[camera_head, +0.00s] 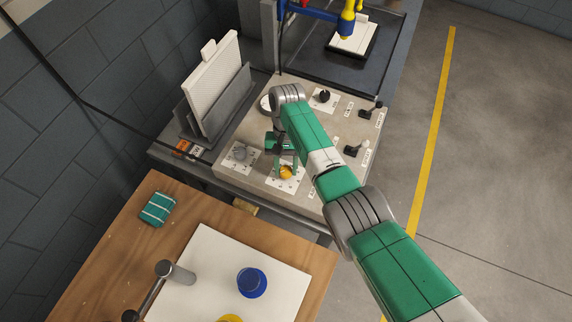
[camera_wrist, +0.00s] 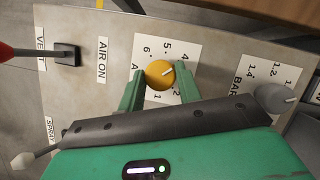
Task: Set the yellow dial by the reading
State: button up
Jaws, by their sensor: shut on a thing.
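The yellow dial (camera_head: 287,172) sits on a white scale card at the near edge of the stone-coloured panel. In the wrist view the yellow dial (camera_wrist: 158,76) lies between the two green fingers of my gripper (camera_wrist: 160,84), which is shut on it. Its white pointer line slants up and right, roughly towards the 4; the exact mark is unclear because a finger covers part of the scale. Numbers 6, 5, 4 and 2 show on the card. In the head view my gripper (camera_head: 284,163) reaches down over the dial. A round white face (camera_head: 265,103), perhaps a gauge, is unreadable there.
A grey dial (camera_wrist: 272,97) marked BAR is beside the yellow one. A black switch (camera_wrist: 66,54) stands by the VENT and AIR ON labels. More black levers (camera_head: 353,150) and a black knob (camera_head: 323,95) stand on the panel. A wooden table (camera_head: 120,240) is in front.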

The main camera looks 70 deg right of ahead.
jog(key=o, duration=1)
jog(key=shift+r, duration=0.1)
jog(key=v, duration=0.7)
jog(key=shift+r, duration=0.3)
jog(key=shift+w+d, duration=0.1)
